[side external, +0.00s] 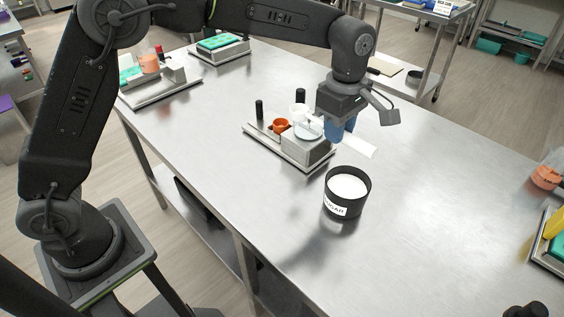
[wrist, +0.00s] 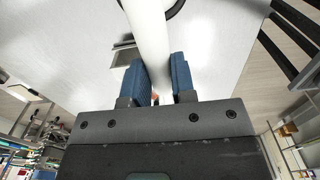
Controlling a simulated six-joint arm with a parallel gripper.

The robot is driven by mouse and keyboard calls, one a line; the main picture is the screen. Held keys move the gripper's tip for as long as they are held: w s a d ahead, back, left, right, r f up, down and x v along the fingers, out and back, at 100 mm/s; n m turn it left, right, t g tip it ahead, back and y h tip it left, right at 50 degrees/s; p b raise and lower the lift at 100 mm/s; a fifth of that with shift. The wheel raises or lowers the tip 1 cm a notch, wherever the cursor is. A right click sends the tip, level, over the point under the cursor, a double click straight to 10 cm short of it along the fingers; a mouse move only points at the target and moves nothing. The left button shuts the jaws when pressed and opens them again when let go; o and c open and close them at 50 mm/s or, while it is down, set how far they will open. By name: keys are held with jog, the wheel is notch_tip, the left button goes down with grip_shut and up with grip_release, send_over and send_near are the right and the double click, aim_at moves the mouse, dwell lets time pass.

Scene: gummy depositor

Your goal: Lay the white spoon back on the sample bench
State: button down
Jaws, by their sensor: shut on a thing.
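My gripper (side external: 341,130) is above the steel bench, just right of and behind the small weighing station (side external: 308,150). Its blue fingers are shut on the white spoon (side external: 359,147), which sticks out to the lower right, apparently clear of the bench top. In the wrist view the spoon (wrist: 148,32) runs as a broad white strip up from between the two blue fingers (wrist: 160,82). The part of the spoon behind the fingers is hidden. The sample bench (side external: 425,205) is a long shiny steel table.
A black tub labelled sugar (side external: 347,207), full of white powder, stands in front of the spoon. More equipment (side external: 221,45) stands at the far left end. The bench right of the tub is clear.

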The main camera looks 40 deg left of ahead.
jog(key=s+a+f, duration=0.3)
jog(key=s+a, duration=0.2)
jog(key=a, duration=0.6)
jog(key=s+a+f, duration=0.3)
jog(key=s+a, duration=0.2)
jog(key=a, duration=0.5)
send_over(276, 185)
notch_tip(276, 185, down, 7)
jog(key=shift+f, duration=1.95)
jog(key=shift+f, duration=0.1)
jog(key=c, duration=0.9)
grip_release()
jog(key=shift+c, duration=0.2)
